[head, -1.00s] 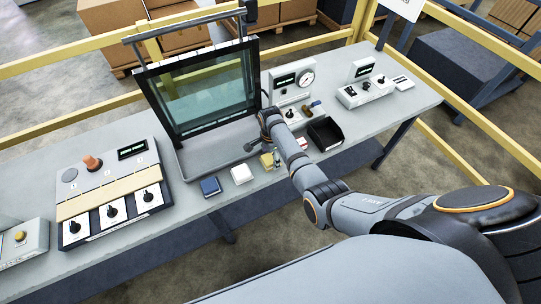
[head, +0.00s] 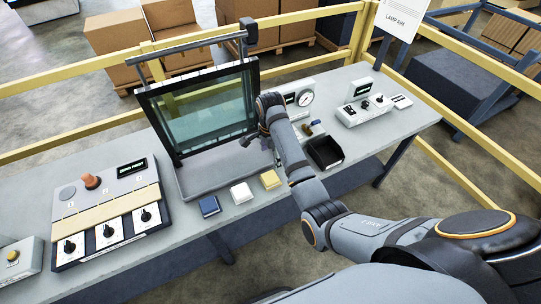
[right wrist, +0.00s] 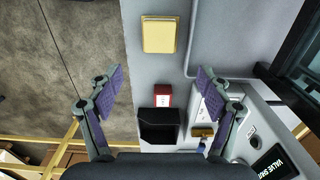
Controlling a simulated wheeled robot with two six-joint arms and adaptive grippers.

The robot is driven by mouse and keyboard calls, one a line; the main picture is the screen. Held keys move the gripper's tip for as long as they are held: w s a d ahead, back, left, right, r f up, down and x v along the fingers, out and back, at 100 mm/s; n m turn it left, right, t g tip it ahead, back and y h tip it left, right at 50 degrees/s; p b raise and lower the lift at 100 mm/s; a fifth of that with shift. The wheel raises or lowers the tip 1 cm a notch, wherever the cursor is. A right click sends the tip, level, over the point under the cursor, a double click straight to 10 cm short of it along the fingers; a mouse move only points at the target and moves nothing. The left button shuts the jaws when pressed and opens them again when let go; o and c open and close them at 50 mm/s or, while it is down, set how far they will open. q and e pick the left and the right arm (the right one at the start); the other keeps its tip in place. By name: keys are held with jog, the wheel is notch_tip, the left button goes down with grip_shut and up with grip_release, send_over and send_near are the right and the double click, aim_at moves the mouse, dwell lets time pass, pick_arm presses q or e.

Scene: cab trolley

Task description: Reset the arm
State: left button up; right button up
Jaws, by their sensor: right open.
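My right arm reaches in from the right in the head view. Its gripper (head: 254,141) hangs above the table, in front of the framed glass panel, partly hidden by its own wrist. In the right wrist view the two fingers (right wrist: 158,80) are wide apart with nothing between them. A yellow block (head: 270,180) lies on the table clear of the gripper, and it also shows ahead of the fingers in the right wrist view (right wrist: 159,35). My left gripper is not in view.
A white block (head: 241,193) and a blue block (head: 209,206) lie beside the yellow one. The glass panel (head: 207,108) stands behind them. A black bin (head: 325,153) sits right of my forearm, a switch panel (head: 108,212) at left. Yellow rails (head: 80,132) run behind the table.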

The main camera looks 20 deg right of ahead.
jog(key=s+d+f+n+t, duration=0.1)
jog(key=s+d+f+n, duration=0.35)
jog(key=s+n, duration=0.4)
jog(key=s+r+n+t, duration=0.35)
jog(key=s+n, duration=0.55)
jog(key=s, duration=0.6)
jog(key=s+d+f+g+b, duration=0.1)
jog(key=d+f+g+b, duration=0.15)
jog(key=f, duration=2.25)
jog(key=s+d+f, duration=0.1)
jog(key=s+f, duration=1.8)
jog(key=shift+s+d+f+g+h, duration=0.25)
jog(key=shift+s+d+g+h, duration=0.05)
jog(key=shift+d+g+h, duration=0.1)
